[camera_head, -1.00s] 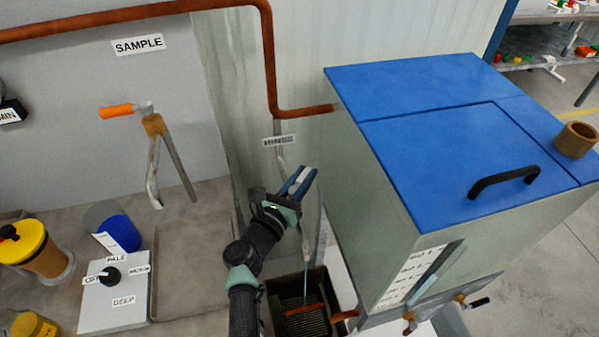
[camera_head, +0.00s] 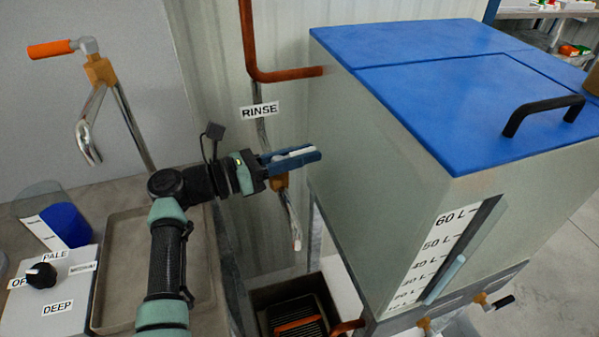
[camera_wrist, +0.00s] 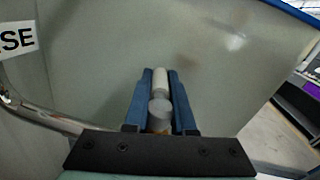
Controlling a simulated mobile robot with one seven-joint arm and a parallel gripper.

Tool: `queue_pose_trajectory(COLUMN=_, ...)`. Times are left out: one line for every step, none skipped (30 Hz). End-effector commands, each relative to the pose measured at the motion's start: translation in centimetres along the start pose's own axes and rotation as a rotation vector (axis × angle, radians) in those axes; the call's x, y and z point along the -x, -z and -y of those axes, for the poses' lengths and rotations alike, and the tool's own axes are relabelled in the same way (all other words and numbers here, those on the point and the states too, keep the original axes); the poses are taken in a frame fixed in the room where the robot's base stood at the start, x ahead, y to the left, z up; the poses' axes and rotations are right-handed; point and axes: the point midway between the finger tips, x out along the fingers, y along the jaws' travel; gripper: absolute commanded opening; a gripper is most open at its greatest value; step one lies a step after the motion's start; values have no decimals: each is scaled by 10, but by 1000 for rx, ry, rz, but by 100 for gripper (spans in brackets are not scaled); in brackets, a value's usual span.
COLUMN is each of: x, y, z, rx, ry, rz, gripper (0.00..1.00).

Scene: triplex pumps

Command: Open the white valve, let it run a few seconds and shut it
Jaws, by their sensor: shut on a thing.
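The white valve handle (camera_head: 296,153) belongs to the tap under the RINSE label (camera_head: 260,110). My gripper (camera_head: 303,155) is closed around this handle, its blue fingers lying along both sides. In the wrist view the white handle (camera_wrist: 160,80) sits between the two fingers, with a grey round hub nearer the wrist. The handle points right, toward the tank. The brass valve body (camera_head: 278,184) is partly hidden behind my gripper. The tap's spout (camera_head: 296,240) hangs down over the basin (camera_head: 262,298), and I see no stream below it.
The blue-lidded tank (camera_head: 420,170) with a litre scale stands close on the right of my gripper. An orange-handled tap (camera_head: 50,50) is at left above a tray (camera_head: 110,270). A dial box (camera_head: 45,295) stands lower left. A copper pipe (camera_head: 290,75) runs behind.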

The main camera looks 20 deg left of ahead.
Motion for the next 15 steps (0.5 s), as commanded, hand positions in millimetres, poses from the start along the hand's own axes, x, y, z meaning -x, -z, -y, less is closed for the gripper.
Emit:
queue_pose_trajectory(x=0, y=8, z=-1, rx=-2, ry=20, rz=-6, gripper=0)
queue_pose_trajectory(x=0, y=8, z=0, rx=0, ry=31, rz=-8, gripper=0)
queue_pose_trajectory(x=0, y=7, z=1, rx=0, ry=45, rz=-10, gripper=0)
queue_pose_trajectory(x=0, y=7, z=1, rx=0, ry=54, rz=-12, gripper=0)
queue_pose_trajectory(x=0, y=7, z=2, rx=0, ry=63, rz=-14, gripper=0)
queue_pose_trajectory(x=0, y=6, z=2, rx=0, ry=73, rz=-16, gripper=0)
queue_pose_trajectory(x=0, y=6, z=3, rx=0, ry=80, rz=-17, gripper=0)
queue_pose_trajectory(x=0, y=6, z=3, rx=1, ry=86, rz=-17, gripper=0)
queue_pose_trajectory(x=0, y=5, z=4, rx=1, ry=94, rz=-18, gripper=0)
queue_pose_trajectory(x=0, y=4, z=4, rx=1, ry=99, rz=-19, gripper=0)
queue_pose_trajectory(x=0, y=4, z=4, rx=1, ry=103, rz=-20, gripper=0)
queue_pose_trajectory(x=0, y=3, z=5, rx=1, ry=108, rz=-21, gripper=0)
queue_pose_trajectory(x=0, y=3, z=5, rx=2, ry=111, rz=-22, gripper=0)
queue_pose_trajectory(x=0, y=3, z=5, rx=2, ry=113, rz=-22, gripper=0)
queue_pose_trajectory(x=0, y=3, z=5, rx=2, ry=116, rz=-22, gripper=0)
